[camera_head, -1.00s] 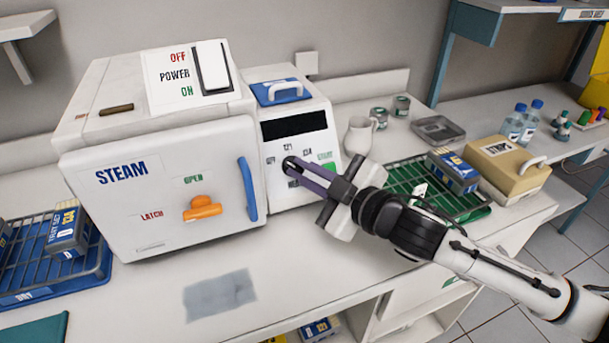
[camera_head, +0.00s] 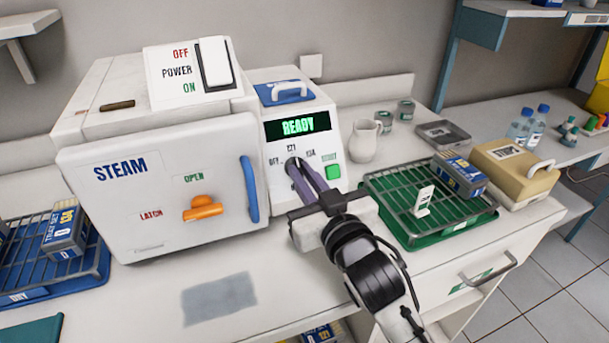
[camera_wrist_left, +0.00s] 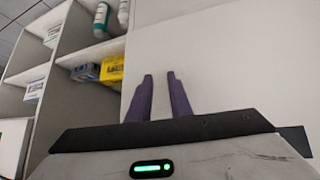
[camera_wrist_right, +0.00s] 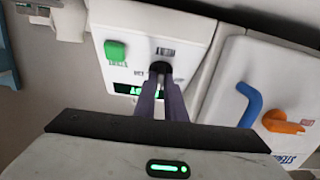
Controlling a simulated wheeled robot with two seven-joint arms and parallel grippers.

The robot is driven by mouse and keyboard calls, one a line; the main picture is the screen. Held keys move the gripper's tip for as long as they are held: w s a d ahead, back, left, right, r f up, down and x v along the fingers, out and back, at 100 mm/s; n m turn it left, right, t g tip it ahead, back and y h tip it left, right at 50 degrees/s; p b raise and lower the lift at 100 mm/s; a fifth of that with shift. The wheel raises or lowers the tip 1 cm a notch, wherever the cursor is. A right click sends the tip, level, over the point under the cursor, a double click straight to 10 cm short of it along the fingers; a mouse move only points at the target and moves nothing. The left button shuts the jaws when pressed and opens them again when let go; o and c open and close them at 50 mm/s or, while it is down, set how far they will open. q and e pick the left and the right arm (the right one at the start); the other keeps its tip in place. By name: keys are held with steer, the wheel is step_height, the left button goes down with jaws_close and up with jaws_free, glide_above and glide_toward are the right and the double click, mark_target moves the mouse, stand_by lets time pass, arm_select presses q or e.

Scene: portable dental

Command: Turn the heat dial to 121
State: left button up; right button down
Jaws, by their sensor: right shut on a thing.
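The heat dial (camera_head: 292,162) is a dark knob on the white control panel (camera_head: 322,150), right of the STEAM door. It has labels OFF, 121 above it and 134 around it. My right gripper (camera_head: 297,168) is shut on the dial, its purple fingers reaching up from below. In the right wrist view the dial (camera_wrist_right: 160,67) sits between the fingertips. The fingers hide most of it, so its pointer is unclear. The display (camera_head: 297,125) reads READY in green. My left gripper (camera_wrist_left: 160,75) shows only in its wrist view, fingers apart and empty.
A green button (camera_head: 333,171) is right of the dial. The steam door (camera_head: 130,220) has a blue handle (camera_head: 249,190) and an orange latch (camera_head: 203,208). A green rack (camera_head: 400,200) and a white jug (camera_head: 364,140) stand to the right.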

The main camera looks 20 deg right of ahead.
steer(key=shift+m, duration=0.3)
steer(key=c, duration=1.8)
jaws_free()
step_height(320, 180, up, 10)
steer(key=shift+p, duration=0.8)
